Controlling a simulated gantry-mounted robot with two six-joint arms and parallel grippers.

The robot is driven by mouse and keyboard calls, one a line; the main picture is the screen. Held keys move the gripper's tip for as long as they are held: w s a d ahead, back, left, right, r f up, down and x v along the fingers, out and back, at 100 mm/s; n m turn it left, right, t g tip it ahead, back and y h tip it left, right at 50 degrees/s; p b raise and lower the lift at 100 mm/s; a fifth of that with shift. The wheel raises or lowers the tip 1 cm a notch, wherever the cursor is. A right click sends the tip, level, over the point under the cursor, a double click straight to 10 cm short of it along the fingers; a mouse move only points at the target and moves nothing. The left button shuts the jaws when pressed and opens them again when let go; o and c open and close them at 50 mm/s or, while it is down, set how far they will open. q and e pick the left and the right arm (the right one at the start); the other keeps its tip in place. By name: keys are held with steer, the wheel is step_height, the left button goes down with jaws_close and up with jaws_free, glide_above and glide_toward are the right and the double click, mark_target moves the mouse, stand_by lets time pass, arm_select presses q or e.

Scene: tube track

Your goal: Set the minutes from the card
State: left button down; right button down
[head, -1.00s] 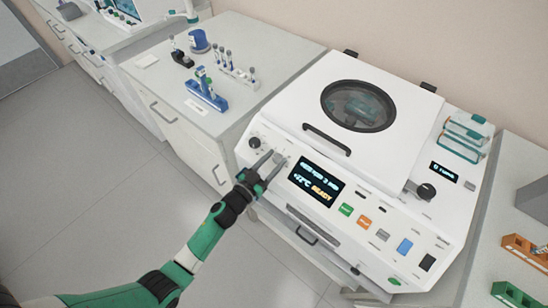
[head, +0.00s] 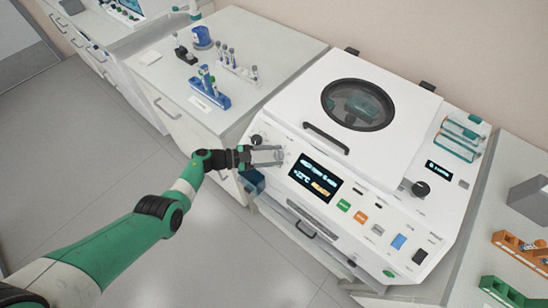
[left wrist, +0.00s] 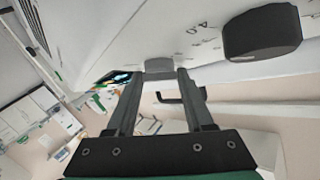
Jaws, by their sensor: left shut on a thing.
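My left gripper (head: 280,156) reaches the left part of the sloped front panel of a white lidded machine (head: 395,165). It is shut on a small grey knob (left wrist: 158,67), which sits between its fingertips in the left wrist view. A larger black knob (left wrist: 262,34) is close beside it on the panel. A dark display (head: 315,178) right of the gripper shows lines of text too blurred to read surely. A small white card (head: 207,108) lies on the left bench by a blue tube rack (head: 210,90); its writing is not legible. My right gripper is not in view.
Green (head: 343,205) and orange (head: 360,217) buttons and several switches line the panel. Another black knob (head: 420,188) is at the right. The round-windowed lid (head: 357,105) is down. Orange (head: 520,250) and green (head: 508,293) racks stand on the right bench.

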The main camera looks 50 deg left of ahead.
arm_select(q)
steer(key=m+g+b, duration=0.2)
steer(key=b, duration=0.1)
steer(key=m+g+h+b, duration=0.1)
steer(key=m+g+b, duration=0.1)
steer(key=m+b, duration=0.1)
steer(key=m+g+h+b, duration=0.1)
steer(key=m+g+b, duration=0.1)
steer(key=b, duration=0.1)
steer(key=shift+w+a+m+g, duration=0.15)
steer(key=shift+w+m+g, duration=0.1)
steer(key=shift+m+g, duration=0.15)
steer(key=shift+r+m+g+b, duration=0.15)
steer(key=shift+m+g+b, duration=0.3)
steer(key=shift+b, duration=0.3)
steer(key=shift+c, duration=1.4)
jaws_free()
